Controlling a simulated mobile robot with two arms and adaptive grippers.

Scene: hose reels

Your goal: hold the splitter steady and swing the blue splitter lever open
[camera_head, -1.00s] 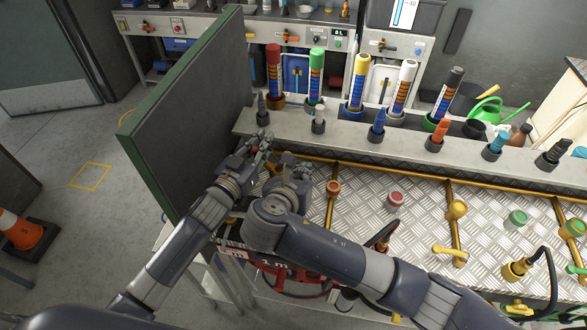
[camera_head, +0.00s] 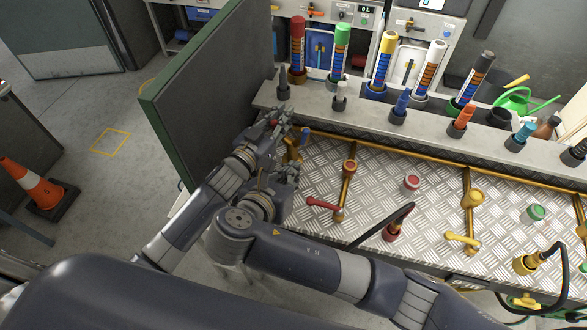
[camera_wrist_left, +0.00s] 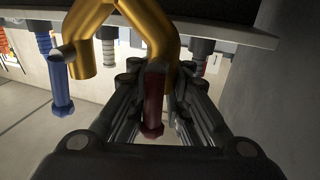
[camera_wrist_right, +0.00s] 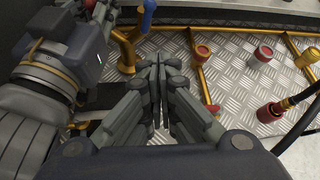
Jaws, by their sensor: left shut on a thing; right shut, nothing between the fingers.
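The splitter is a brass Y-shaped fitting (camera_wrist_left: 145,22) at the panel's left end; it also shows in the right wrist view (camera_wrist_right: 127,50). Its blue lever (camera_wrist_left: 62,92) hangs beside the left branch in the left wrist view and shows in the head view (camera_head: 305,135). A dark red lever (camera_wrist_left: 153,100) lies between my left fingers. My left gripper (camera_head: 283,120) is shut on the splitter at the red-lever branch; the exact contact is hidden. My right gripper (camera_wrist_right: 160,66) is shut and empty, just on the near side of the splitter, apart from the blue lever.
A tall dark board (camera_head: 205,95) with a green edge stands close left of both grippers. A grey shelf (camera_head: 330,108) with coloured nozzles runs behind the splitter. Right of it, the tread plate (camera_head: 385,175) carries brass pipes, a red-handled valve (camera_head: 322,203) and a black hose (camera_head: 385,225).

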